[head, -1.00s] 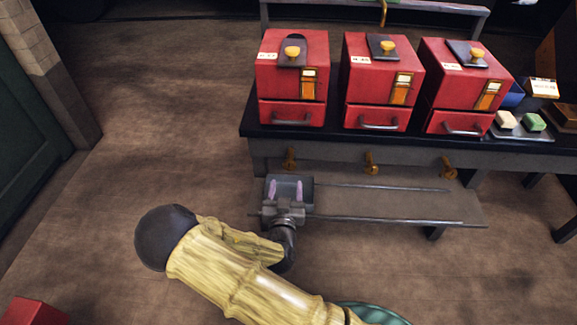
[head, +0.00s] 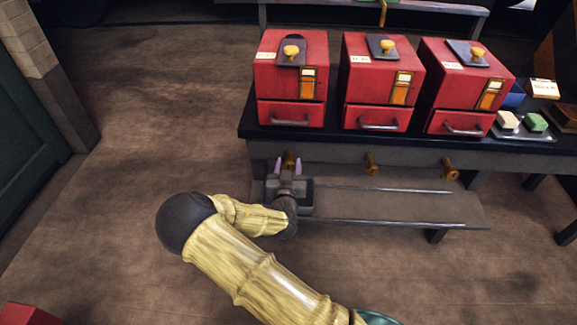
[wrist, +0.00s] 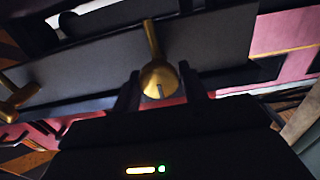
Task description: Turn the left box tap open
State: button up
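The left box tap (head: 290,158) is a small brass tap on the front of the grey bench edge, below the left red box (head: 292,82). My gripper (head: 288,166) is just in front of it, with its two pale purple fingertips apart, one to each side of the tap in the head view. In the wrist view the brass tap (wrist: 158,72) shows a round knob and a thin stem rising from it, between and beyond the two dark fingers (wrist: 160,92). Whether the fingers touch it cannot be told.
Two more brass taps, the middle one (head: 371,164) and the right one (head: 450,168), sit along the same edge. A low grey shelf with rails (head: 400,207) runs beneath. A small tray (head: 522,130) with green and cream blocks stands on the bench's right.

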jog(key=c, duration=0.5)
jog(key=shift+r+n, duration=0.1)
jog(key=shift+n, duration=0.3)
jog(key=shift+n+p, duration=0.85)
jog(key=shift+n, duration=0.35)
jog(key=n+p, duration=0.1)
jog(key=n, duration=0.3)
jog(key=shift+w+a+n+p, duration=0.1)
jog(key=shift+a+n+p, duration=0.05)
jog(key=shift+n+p, duration=0.2)
jog(key=n+p, duration=0.1)
jog(key=n, duration=0.9)
jog(key=shift+a+f+p, duration=0.1)
jog(key=shift+f+p, duration=0.1)
jog(key=shift+p, duration=0.2)
